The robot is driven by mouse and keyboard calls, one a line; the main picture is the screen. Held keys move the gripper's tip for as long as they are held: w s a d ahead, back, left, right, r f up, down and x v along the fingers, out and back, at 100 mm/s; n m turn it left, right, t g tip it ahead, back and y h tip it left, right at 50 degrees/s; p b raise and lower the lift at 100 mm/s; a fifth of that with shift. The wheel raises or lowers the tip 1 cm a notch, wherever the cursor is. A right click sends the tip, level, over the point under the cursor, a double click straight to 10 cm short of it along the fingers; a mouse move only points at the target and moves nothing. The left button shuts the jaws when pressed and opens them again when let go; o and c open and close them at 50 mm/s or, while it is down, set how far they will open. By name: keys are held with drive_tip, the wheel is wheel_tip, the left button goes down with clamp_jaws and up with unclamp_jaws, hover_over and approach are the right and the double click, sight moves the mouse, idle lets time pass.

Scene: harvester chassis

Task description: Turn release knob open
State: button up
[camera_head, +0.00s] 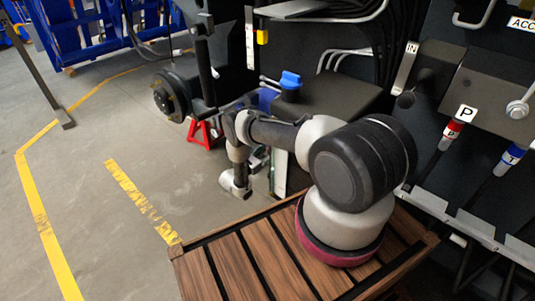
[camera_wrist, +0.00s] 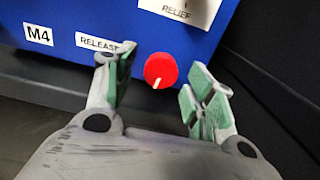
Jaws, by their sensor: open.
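My gripper (camera_wrist: 160,88) is open in the wrist view, with one green-padded finger on each side of the knob in the picture. The knob shows in the gap between the fingers, and I see no contact. The left finger covers the end of the RELEASE label. In the head view the knob cannot be made out, and my arm reaches down beside the chassis.
Labels M4 (camera_wrist: 38,34) and RELIEF (camera_wrist: 178,10) are on the blue box. Dark panels lie below and right of it. In the head view a blue cap (camera_head: 290,80), a red stand (camera_head: 203,133) and a wheel hub (camera_head: 170,97) are near my arm. Open floor lies left.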

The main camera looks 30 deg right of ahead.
drive_tip(key=shift+d, duration=0.15)
drive_tip(key=c, duration=1)
drive_tip(key=shift+n, duration=0.8)
drive_tip(key=shift+c, duration=0.2)
drive_tip(key=o, duration=1)
drive_tip(key=shift+o, duration=0.2)
drive_tip(key=v, duration=1.2)
